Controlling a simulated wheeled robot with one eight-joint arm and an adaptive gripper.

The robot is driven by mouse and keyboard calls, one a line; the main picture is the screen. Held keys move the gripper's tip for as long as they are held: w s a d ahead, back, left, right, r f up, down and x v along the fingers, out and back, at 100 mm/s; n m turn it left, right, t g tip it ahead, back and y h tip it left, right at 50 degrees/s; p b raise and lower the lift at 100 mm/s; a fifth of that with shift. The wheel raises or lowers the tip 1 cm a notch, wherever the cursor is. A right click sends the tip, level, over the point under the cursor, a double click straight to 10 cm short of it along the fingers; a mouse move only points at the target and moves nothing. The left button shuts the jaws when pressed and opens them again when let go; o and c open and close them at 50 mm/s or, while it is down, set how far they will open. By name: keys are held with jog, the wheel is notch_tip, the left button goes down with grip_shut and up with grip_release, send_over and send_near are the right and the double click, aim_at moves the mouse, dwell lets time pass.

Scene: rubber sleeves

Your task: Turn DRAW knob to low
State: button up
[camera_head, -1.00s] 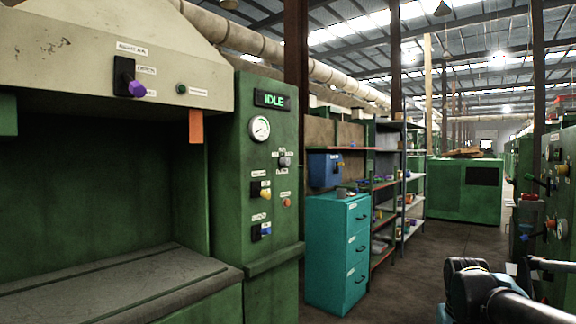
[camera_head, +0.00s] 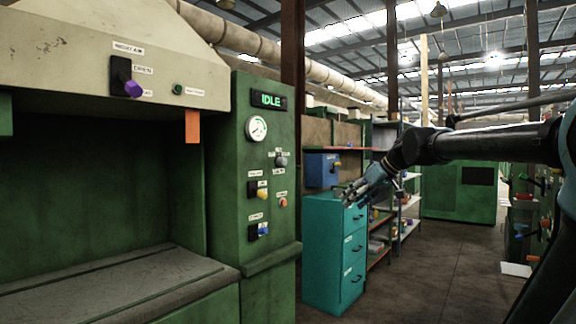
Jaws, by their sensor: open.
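A green machine panel (camera_head: 266,90) at the centre-left carries several controls. From top to bottom are a grey rotary knob (camera_head: 281,161), a yellow-handled switch (camera_head: 261,194), a small orange button (camera_head: 283,203) and a blue-handled switch (camera_head: 262,230). Their labels are too small to read surely, so I cannot tell which is the DRAW knob. My gripper (camera_head: 352,193) is open and empty. It hangs in the air right of the panel, appearing in front of the teal cabinet, with its fingers pointing left and slightly down. It touches no control.
A lit IDLE display (camera_head: 269,99) and round gauge (camera_head: 256,128) sit high on the panel. A purple-handled lever (camera_head: 132,89) is on the hood at left. A teal drawer cabinet (camera_head: 322,262) and shelves stand right of the panel. The floor (camera_head: 425,280) in front is clear.

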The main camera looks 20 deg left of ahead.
jog(key=w+a+r+n+y, duration=0.2)
jog(key=w+a+r, duration=0.45)
jog(key=r, duration=0.25)
jog(key=w+a+r+n+y, duration=0.2)
jog(key=w+a+r, duration=0.3)
jog(key=a+r, duration=0.3)
send_near(285, 162)
jog(key=shift+t, duration=0.3)
jog(key=x, duration=0.9)
jog(key=shift+s+a, duration=0.15)
jog(key=c, duration=1)
